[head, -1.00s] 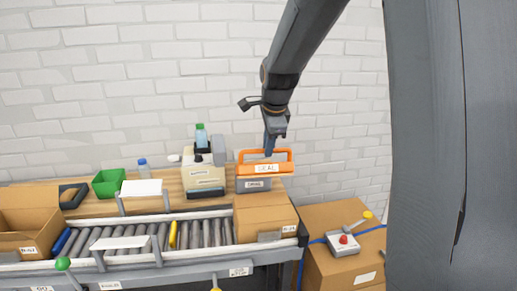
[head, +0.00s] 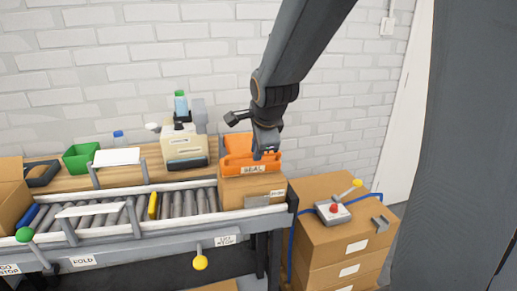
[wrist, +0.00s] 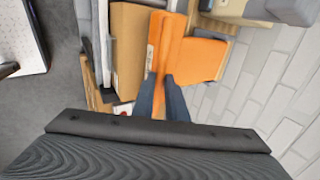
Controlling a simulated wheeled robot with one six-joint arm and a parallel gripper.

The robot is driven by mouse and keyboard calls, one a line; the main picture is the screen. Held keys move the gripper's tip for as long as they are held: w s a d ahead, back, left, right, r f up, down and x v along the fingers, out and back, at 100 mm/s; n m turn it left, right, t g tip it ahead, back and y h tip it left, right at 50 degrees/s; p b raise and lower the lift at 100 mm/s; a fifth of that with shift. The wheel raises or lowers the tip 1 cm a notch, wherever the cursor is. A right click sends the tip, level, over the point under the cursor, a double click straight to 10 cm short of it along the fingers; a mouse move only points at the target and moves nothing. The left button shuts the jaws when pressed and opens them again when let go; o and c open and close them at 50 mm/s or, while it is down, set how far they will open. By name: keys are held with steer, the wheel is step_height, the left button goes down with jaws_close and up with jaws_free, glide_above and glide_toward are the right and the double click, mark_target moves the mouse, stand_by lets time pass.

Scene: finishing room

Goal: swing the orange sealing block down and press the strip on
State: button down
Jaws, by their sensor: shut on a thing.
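The orange sealing block (head: 245,170), labelled SEAL, is down at the top of the closed brown carton (head: 235,190) on the roller conveyor. An orange panel (head: 238,143) shows just behind it. My gripper (head: 267,153) reaches down from above and is shut on the block's orange bar. In the wrist view, the two dark fingers (wrist: 164,92) sit at the bar (wrist: 172,45), with the carton (wrist: 130,50) to its left and the orange panel (wrist: 205,60) to its right. The strip under the block is hidden, and I cannot tell how firmly the block touches the carton.
A beige machine (head: 184,148) with a green-capped bottle stands left of the block. A green bin (head: 81,157) is farther left. Stacked cartons (head: 345,240) with a red-button box (head: 333,211) stand at the right. A yellow knob (head: 201,262) hangs in front.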

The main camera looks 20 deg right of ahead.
steer(key=shift+s+f, duration=0.3)
steer(key=shift+f, duration=0.05)
steer(key=c, duration=1.8)
jaws_free()
steer(key=shift+a, duration=0.1)
steer(key=shift+o, duration=0.2)
steer(key=shift+r, duration=0.1)
steer(key=shift+r, duration=0.1)
steer(key=v, duration=0.7)
steer(key=shift+r, duration=0.25)
steer(key=shift+s+f, duration=0.1)
steer(key=shift+s, duration=0.1)
